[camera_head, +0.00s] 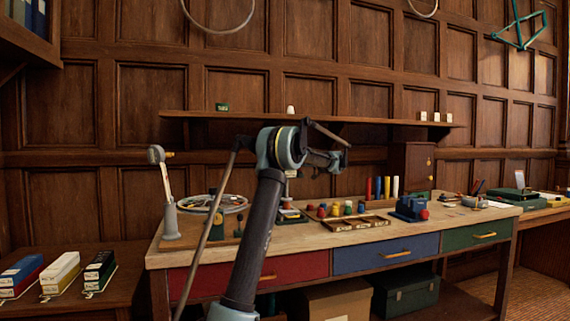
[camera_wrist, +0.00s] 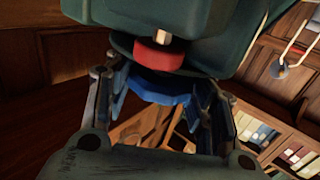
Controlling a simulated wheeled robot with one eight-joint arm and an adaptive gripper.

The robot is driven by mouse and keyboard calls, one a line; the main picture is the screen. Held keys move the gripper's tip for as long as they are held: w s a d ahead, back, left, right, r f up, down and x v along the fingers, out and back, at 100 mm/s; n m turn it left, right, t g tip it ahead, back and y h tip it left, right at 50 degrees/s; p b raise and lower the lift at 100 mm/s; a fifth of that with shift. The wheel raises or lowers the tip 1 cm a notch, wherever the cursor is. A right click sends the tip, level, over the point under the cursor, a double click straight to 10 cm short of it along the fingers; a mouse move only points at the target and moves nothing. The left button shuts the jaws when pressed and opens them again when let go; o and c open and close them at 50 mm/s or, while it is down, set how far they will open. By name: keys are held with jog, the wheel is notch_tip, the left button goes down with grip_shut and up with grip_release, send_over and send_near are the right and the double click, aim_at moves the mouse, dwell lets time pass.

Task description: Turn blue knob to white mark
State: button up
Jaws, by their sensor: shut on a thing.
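In the wrist view, the blue knob (camera_wrist: 165,91) is a broad blue disc with a ridged edge. My gripper (camera_wrist: 160,84) has its two fingers on either side of the knob and is shut on it. A red disc with a pale metal tip (camera_wrist: 163,36) shows just above the knob, in front of a dark green rounded body. I cannot make out a white mark, and the knob's turn angle cannot be read. In the head view, my arm stands in front of the bench, and the knob cannot be made out there.
The wooden bench (camera_head: 330,238) has red, blue and green drawers. It holds a blue vise-like block (camera_head: 410,207), a tray of small coloured pieces (camera_head: 358,223) and a round wire-rimmed dish (camera_head: 213,203). Several boxes (camera_head: 60,273) sit on a lower table at left.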

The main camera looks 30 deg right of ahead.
jog(key=shift+w+n+g+y, duration=0.1)
jog(key=shift+n+g+y, duration=1.1)
jog(key=shift+g+y, duration=0.15)
jog(key=shift+g, duration=0.25)
jog(key=o, duration=1.1)
jog(key=shift+c, duration=0.2)
notch_tip(320, 180, up, 10)
jog(key=shift+f, duration=0.1)
